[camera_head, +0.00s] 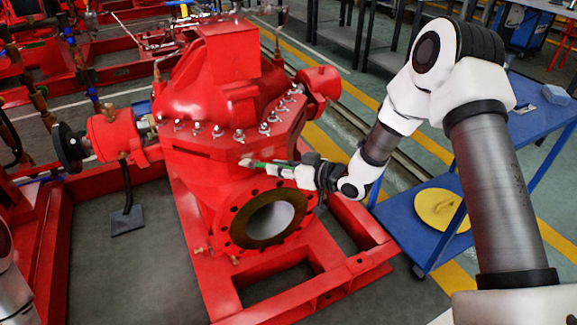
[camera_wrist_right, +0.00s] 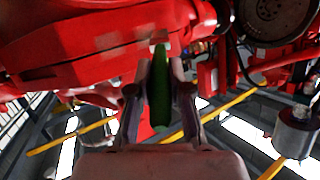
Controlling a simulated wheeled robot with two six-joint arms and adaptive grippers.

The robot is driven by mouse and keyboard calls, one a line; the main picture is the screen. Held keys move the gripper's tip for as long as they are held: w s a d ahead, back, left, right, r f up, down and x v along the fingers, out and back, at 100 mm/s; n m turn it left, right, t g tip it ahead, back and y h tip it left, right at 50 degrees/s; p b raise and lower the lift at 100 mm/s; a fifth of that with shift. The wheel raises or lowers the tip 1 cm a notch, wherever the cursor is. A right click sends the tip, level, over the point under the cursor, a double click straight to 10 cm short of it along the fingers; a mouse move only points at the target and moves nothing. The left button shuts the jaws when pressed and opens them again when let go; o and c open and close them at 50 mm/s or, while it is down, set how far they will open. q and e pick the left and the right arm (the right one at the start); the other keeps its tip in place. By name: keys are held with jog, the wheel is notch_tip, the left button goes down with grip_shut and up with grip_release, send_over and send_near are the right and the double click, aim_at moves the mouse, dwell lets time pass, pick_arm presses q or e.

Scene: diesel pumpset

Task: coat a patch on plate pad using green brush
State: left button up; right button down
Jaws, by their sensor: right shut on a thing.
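The green brush (camera_head: 262,164) is held in my right gripper (camera_head: 295,170), in front of the red pump (camera_head: 225,165) just above its round flange opening. In the right wrist view the green handle (camera_wrist_right: 160,92) lies between the two fingers, and a pale end (camera_wrist_right: 158,38) points at the red casing. The brush's pale tip is close to the casing; I cannot tell whether it touches. I cannot make out the plate pad as a separate thing. My left gripper is not in view.
Bolts with nuts (camera_head: 218,131) line the pump's casing seam above the brush. The red base frame (camera_head: 335,285) surrounds the pump below. A blue cart (camera_head: 405,225) with a yellow disc (camera_head: 442,209) on its lower shelf stands at the right, beside my right arm.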

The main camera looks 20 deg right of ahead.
jog(key=shift+a, duration=0.15)
jog(key=shift+r+p, duration=0.6)
jog(key=shift+p, duration=0.15)
jog(key=d+p, duration=0.5)
jog(key=d, duration=0.6)
jog(key=shift+w+f, duration=0.15)
